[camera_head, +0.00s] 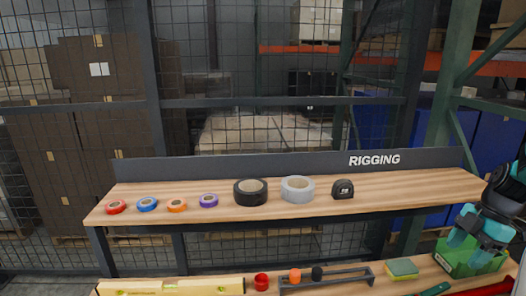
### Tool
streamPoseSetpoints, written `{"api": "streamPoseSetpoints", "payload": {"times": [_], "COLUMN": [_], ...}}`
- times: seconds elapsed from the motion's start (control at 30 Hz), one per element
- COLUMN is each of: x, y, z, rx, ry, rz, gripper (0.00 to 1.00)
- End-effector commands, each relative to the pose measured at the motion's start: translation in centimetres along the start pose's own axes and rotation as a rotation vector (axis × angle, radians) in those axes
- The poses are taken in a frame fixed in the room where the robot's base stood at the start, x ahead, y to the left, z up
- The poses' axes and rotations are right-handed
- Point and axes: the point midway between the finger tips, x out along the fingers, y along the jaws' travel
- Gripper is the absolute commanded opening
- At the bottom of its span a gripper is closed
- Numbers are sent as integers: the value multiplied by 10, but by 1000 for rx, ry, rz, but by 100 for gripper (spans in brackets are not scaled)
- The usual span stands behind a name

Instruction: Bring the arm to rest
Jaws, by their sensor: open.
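My gripper (470,247) is at the far right, with teal and dark parts. Its two fingers are apart, with nothing visible between them. It points down over the green bin (440,262) on the lower shelf. I cannot tell whether it touches the bin. My arm runs up from it to the right edge of the picture, where part of it is cut off.
The upper wooden shelf (330,207) marked RIGGING holds several tape rolls and a black tape measure (342,189). The lower shelf holds a yellow level (180,287), a rack (330,279) and a sponge (402,268). Wire mesh stands behind.

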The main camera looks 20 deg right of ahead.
Motion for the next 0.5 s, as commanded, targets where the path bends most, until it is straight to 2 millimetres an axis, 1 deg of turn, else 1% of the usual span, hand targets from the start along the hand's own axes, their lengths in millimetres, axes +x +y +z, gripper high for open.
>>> {"api": "streamPoseSetpoints", "payload": {"times": [0.03,0.07,0.1,0.17,0.2,0.23,0.27,0.3,0.37,0.4,0.47,0.5], "x": [-4,-5,-6,-7,-6,-6,-5,-3,0,1,4,6], "y": [14,20,26,30,29,26,21,12,-7,-23,-50,-69], "z": [-35,-57,-88,-137,-169,-193,-217,-247,-289,-315,-348,-366], "rx": [12,33,68,122,160,189,217,256,314,351,409,445], "ry": [-15,-23,-34,-45,-52,-55,-56,-57,-56,-52,-46,-40], "rz": [-5,-7,-9,-8,-6,-6,-5,-4,-4,-5,-10,-14], "gripper": [60,60,60,60,60,60,60,60,60,60,60,60]}}
